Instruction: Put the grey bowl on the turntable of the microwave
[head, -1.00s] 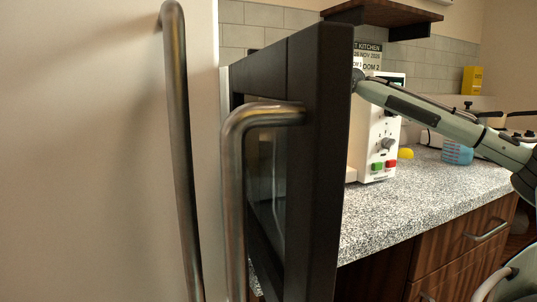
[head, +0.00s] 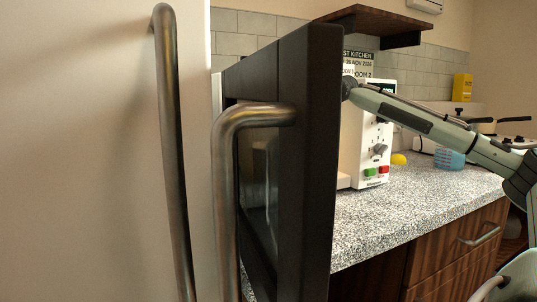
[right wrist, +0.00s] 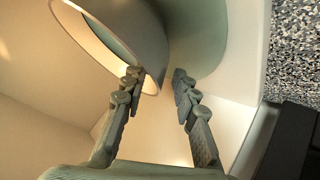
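The microwave (head: 374,160) stands on the counter, its white front with a knob and green and red buttons partly showing. Its dark door (head: 312,170) stands open towards me and hides the cavity in the head view. My right arm reaches behind that door, so its gripper is hidden there. In the right wrist view, the grey bowl (right wrist: 145,30) is at the top, tilted in the picture. My right gripper (right wrist: 158,80) has its fingers apart at the bowl's rim, one overlapping the rim, the other beside the outer wall with a gap. The turntable cannot be made out clearly. My left gripper is out of view.
A tall pale panel with a long metal handle (head: 172,150) is close on the left. The speckled counter (head: 400,215) is clear in front of the microwave. A blue measuring cup (head: 449,158) and a yellow round thing (head: 398,159) are farther back. A wooden shelf (head: 385,22) hangs above.

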